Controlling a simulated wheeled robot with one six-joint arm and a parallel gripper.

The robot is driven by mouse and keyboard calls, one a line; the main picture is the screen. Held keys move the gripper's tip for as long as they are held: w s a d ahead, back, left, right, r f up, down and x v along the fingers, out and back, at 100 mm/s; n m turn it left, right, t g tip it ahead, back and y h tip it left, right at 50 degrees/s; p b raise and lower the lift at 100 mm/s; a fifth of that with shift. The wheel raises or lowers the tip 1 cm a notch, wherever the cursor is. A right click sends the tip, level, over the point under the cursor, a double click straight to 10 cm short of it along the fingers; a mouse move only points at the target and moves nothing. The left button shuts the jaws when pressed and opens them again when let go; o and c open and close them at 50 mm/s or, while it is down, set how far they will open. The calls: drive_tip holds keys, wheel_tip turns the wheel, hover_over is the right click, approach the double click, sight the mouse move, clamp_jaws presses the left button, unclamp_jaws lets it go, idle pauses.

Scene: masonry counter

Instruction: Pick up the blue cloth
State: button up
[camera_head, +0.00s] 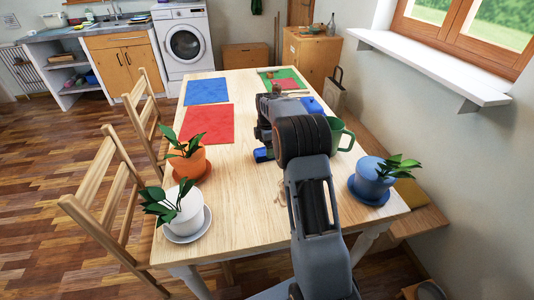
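The blue cloth (207,91) lies flat on the far left part of the wooden table, with its whole surface in view. My arm reaches up over the table from the bottom, and its end is to the right of the cloth and nearer the camera, apart from it. My gripper is mostly hidden behind the arm links, so its fingers cannot be made out. A small blue piece (262,154) shows low beside the arm's end; I cannot tell what it is.
A red cloth (207,124) lies just nearer than the blue one. Potted plants stand in orange (189,166), white (184,215) and blue (371,182) pots. A green mug (339,135) and a blue object (312,105) are right of my arm. Chairs line the left edge.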

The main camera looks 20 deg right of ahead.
drive_tip(key=shift+f, duration=1.6)
drive_tip(key=shift+c, duration=0.3)
drive_tip(key=c, duration=0.9)
